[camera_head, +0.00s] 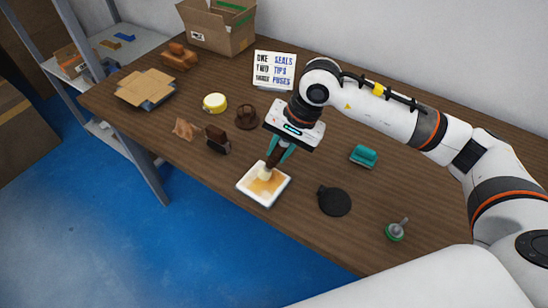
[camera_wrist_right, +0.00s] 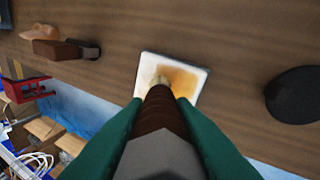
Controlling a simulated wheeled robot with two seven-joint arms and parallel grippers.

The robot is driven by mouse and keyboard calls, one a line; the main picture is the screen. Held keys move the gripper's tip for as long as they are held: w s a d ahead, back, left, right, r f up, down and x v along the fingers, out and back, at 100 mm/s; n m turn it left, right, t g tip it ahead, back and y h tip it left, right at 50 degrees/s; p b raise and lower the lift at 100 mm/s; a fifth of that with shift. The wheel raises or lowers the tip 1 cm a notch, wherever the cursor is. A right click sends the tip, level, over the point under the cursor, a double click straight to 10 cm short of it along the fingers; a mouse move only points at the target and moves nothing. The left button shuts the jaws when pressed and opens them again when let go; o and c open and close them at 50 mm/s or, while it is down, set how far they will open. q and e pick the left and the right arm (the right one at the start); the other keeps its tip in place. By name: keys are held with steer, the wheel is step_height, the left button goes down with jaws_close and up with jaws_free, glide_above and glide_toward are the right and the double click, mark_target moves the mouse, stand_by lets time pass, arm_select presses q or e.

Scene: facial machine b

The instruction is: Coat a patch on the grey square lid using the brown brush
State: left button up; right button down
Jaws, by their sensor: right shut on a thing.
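The square lid (camera_head: 284,183) lies near the table's front edge, pale grey-white, with an amber coat over its middle. It also shows in the wrist view (camera_wrist_right: 148,62). My right gripper (camera_head: 280,152), with green fingers, is shut on the brown brush (camera_head: 274,158) above the lid. The brush points down, and its pale bristle tip is over the coated patch, seeming to touch it. In the wrist view the brush (camera_wrist_right: 158,112) hides part of the lid. My left gripper is out of view.
A black round piece (camera_head: 335,201) and a green-grey bottle (camera_head: 395,231) lie right of the lid. A teal block (camera_head: 363,156) is behind them. A sign (camera_head: 274,70) stands behind.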

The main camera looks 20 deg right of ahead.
steer(key=shift+w+d, duration=0.2)
steer(key=shift+d, duration=0.1)
steer(key=w+d+b, duration=0.1)
steer(key=d+b, duration=0.1)
steer(key=shift+w+d, duration=0.3)
steer(key=shift+w, duration=0.1)
steer(key=s+a+b, duration=0.4)
steer(key=a, duration=0.4)
steer(key=shift+s+a+b, duration=0.3)
stand_by(1.1)
